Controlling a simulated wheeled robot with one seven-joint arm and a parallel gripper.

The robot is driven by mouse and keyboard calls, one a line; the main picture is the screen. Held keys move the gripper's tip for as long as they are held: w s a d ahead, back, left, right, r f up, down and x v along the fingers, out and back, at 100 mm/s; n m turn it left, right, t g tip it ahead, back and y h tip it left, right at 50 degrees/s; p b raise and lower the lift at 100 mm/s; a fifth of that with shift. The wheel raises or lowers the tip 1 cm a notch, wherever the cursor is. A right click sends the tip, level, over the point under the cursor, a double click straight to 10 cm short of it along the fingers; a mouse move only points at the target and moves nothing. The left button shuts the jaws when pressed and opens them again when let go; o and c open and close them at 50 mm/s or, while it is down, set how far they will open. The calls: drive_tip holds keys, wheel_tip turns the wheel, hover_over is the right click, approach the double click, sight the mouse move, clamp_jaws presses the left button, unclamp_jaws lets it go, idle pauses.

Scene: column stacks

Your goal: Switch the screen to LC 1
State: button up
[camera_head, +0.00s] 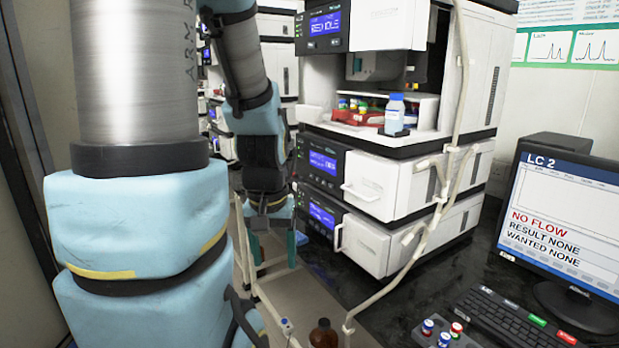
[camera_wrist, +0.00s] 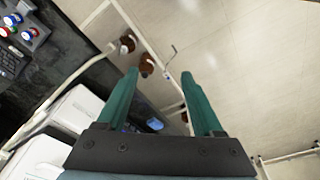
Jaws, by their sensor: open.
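The monitor (camera_head: 567,215) stands on the dark bench at the right of the head view. Its screen reads LC 2, NO FLOW, RESULT NONE, WANTED NONE. A black keyboard (camera_head: 500,318) with blue, green and red coloured keys lies in front of it; one blue key is marked LC. My gripper (camera_head: 273,250) hangs left of the instrument stack, well away from the keyboard and monitor. In the wrist view my gripper (camera_wrist: 165,90) has its two green fingers apart with nothing held between them. The keyboard's edge (camera_wrist: 10,65) shows at the upper left there.
A white instrument stack (camera_head: 400,190) with blue displays stands between my gripper and the monitor. A rack of coloured-cap vials (camera_head: 440,333) sits at the bench front. Brown bottles (camera_wrist: 146,65) stand below by a white rail.

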clamp_jaws()
idle(0.3)
idle(1.0)
